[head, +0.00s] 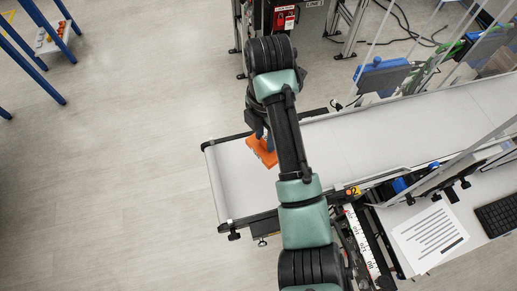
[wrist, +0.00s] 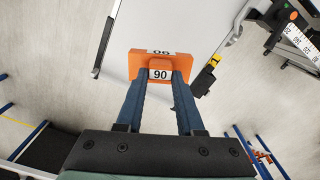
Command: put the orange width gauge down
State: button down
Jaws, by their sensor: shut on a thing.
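The orange width gauge (wrist: 137,66) is a block with white labels reading 90. In the wrist view it sits between the tips of my gripper (wrist: 160,82), whose two blue fingers are shut on it. In the head view the gauge (head: 262,151) shows orange over the near end of the white belt conveyor (head: 229,186), partly hidden by my arm. My gripper (head: 262,134) is mostly hidden there too. I cannot tell whether the gauge touches the belt.
The belt (head: 440,115) runs clear toward the upper right. A ruler scale (head: 361,243) lies along a rail at the near side. A printed sheet (head: 428,236) and a keyboard (head: 497,214) are at right. A blue-framed rack (head: 52,38) stands far left. Open floor lies left.

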jog(key=f+b, duration=0.1)
jog(key=f, duration=0.1)
jog(key=s+f+b, duration=0.1)
jog(key=f, duration=0.1)
jog(key=shift+d+f, duration=0.15)
jog(key=shift+f, duration=0.15)
jog(key=shift+w+f+p, duration=0.15)
jog(key=shift+f+p, duration=0.2)
jog(key=shift+f, duration=0.95)
jog(key=shift+w+f+p, duration=0.1)
jog(key=shift+f+p, duration=0.25)
jog(key=shift+f, duration=0.95)
jog(key=shift+f, duration=0.1)
jog(key=c, duration=0.5)
grip_release()
jog(key=shift+c, duration=0.2)
jog(key=shift+w+r, duration=0.1)
jog(key=shift+r, duration=0.4)
notch_tip(320, 180, up, 10)
jog(key=shift+p, duration=0.7)
jog(key=shift+r+p, duration=0.5)
jog(key=shift+r, duration=0.15)
